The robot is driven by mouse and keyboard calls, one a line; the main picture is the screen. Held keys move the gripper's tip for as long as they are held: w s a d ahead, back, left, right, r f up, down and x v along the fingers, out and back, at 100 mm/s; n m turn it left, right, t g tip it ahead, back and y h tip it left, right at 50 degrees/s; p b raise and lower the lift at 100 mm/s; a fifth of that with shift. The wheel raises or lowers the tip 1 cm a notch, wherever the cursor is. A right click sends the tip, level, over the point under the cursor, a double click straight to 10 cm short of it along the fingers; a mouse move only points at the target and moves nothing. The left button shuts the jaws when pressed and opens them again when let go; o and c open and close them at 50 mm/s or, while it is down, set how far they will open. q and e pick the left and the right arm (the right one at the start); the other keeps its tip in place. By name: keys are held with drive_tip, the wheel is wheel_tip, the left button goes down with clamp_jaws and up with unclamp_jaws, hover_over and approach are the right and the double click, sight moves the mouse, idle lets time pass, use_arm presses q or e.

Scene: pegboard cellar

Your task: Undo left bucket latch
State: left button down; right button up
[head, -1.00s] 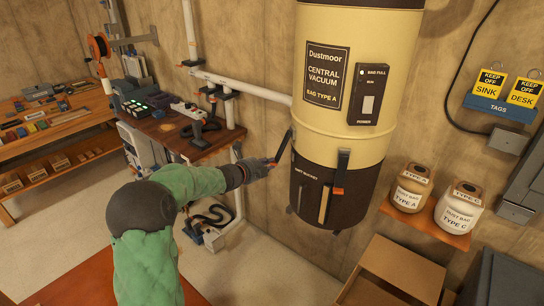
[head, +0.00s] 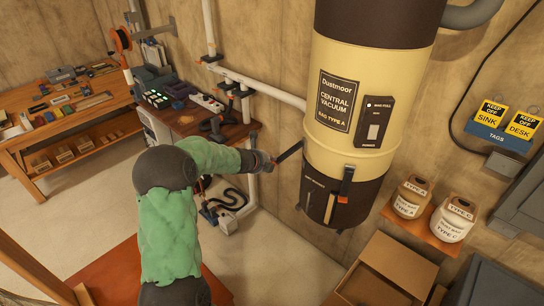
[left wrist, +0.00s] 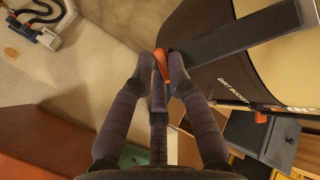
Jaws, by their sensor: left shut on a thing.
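The central vacuum (head: 365,70) hangs on the wall, with the dark dirt bucket (head: 316,200) at its bottom. The left bucket latch (head: 290,152) is a dark strap that slants out and down from the seam, its lower end away from the bucket. It also shows in the left wrist view (left wrist: 240,33), with an orange tip (left wrist: 161,64) between my fingers. My left gripper (head: 268,163) is shut on that tip, left of the bucket; its fingers show in the left wrist view (left wrist: 168,72). Another latch (head: 346,182) lies against the bucket's front. My right gripper is not in view.
A shelf with two dust bag jars (head: 411,196) (head: 454,218) is right of the vacuum. An open cardboard box (head: 400,262) stands below. A workbench (head: 200,125) and white wall pipe (head: 265,90) are behind my arm. Open floor (head: 275,250) lies below the bucket.

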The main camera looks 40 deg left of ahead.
use_arm(q)
drive_tip(key=shift+s+a+r+p, duration=0.1)
drive_tip(key=shift+a+r+p, duration=0.05)
drive_tip(key=shift+r+p, duration=0.6)
drive_tip(key=shift+s+a+r+p, duration=0.15)
drive_tip(key=shift+r+p, duration=0.3)
drive_tip(key=shift+r, duration=0.5)
drive_tip(key=shift+s+a+r+p, duration=0.1)
drive_tip(key=shift+a+r+p, duration=0.1)
drive_tip(key=shift+r+p, duration=0.55)
drive_tip(key=shift+r, duration=0.2)
drive_tip(key=c, duration=1.2)
unclamp_jaws()
drive_tip(key=shift+f, duration=0.1)
drive_tip(key=shift+w, duration=0.1)
drive_tip(key=shift+d+f, duration=0.2)
drive_tip(key=shift+f, duration=0.1)
drive_tip(key=a+v, duration=0.1)
drive_tip(key=v, duration=1.1)
drive_tip(key=shift+s+f, duration=0.2)
drive_tip(key=shift+s, duration=0.15)
